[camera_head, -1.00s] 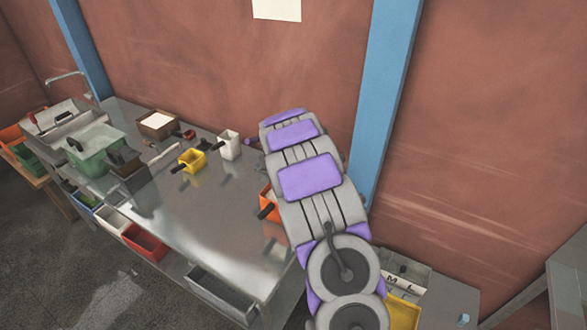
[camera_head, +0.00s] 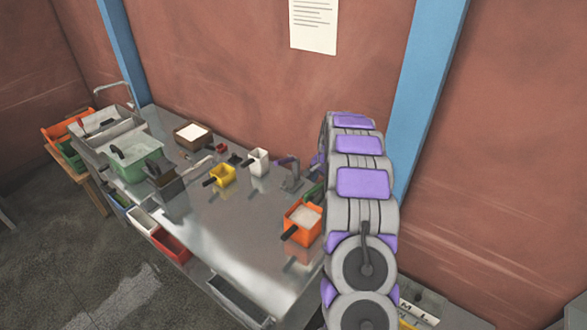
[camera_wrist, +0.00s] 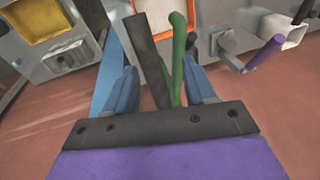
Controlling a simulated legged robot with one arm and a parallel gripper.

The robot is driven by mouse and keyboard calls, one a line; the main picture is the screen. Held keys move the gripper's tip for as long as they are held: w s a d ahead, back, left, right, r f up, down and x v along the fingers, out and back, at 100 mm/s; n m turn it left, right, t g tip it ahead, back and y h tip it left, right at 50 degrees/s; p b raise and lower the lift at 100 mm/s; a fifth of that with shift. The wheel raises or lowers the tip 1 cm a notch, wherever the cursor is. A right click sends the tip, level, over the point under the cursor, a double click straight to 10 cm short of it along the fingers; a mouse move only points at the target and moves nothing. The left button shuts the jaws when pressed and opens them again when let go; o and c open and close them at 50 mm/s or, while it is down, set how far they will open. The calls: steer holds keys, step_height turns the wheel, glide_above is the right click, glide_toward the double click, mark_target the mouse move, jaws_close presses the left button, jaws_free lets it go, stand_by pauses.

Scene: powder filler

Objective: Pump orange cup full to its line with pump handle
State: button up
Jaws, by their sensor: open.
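The orange cup (camera_head: 302,224) stands on the metal bench just left of my arm, with pale powder inside and a dark handle toward the lower left. In the wrist view, my gripper (camera_wrist: 160,70) is open, its two blue fingers apart. A green handle (camera_wrist: 179,62) and a dark bar show between and beyond the fingers; I cannot tell whether anything touches them. A purple handle (camera_wrist: 264,54) on a grey fitting lies to the right. It also shows in the head view (camera_head: 285,160). My arm hides my gripper in the head view.
A white cup (camera_head: 259,161) and a yellow cup (camera_head: 223,175) stand on the bench, with a brown box (camera_head: 192,136) behind. A green tub (camera_head: 135,153) stands farther left. The bench's front middle is clear. The red wall and blue post (camera_head: 428,100) are close behind my arm.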

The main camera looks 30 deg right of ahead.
steer(key=shift+w+d+r+y+p, duration=0.1)
steer(key=shift+d+r+y+p, duration=0.15)
steer(key=shift+r, duration=0.3)
steer(key=shift+w+d+r+y+p, duration=0.15)
steer(key=shift+r+y+p, duration=0.15)
steer(key=shift+r, duration=0.2)
steer(key=a+b+v, duration=0.1)
steer(key=b+v, duration=0.2)
steer(key=v, duration=1.4)
steer(key=s+a+f+n+b, duration=0.1)
steer(key=s+a+n+b, duration=0.1)
steer(key=a, duration=0.6)
steer(key=s+a+f+n+g+b, duration=0.1)
steer(key=s+a+n+b, duration=0.1)
steer(key=a, duration=0.7)
steer(key=shift+s+a+n+g+y+b, duration=0.2)
steer(key=shift+s+n+g+y+b, duration=0.25)
steer(key=shift+b, duration=0.75)
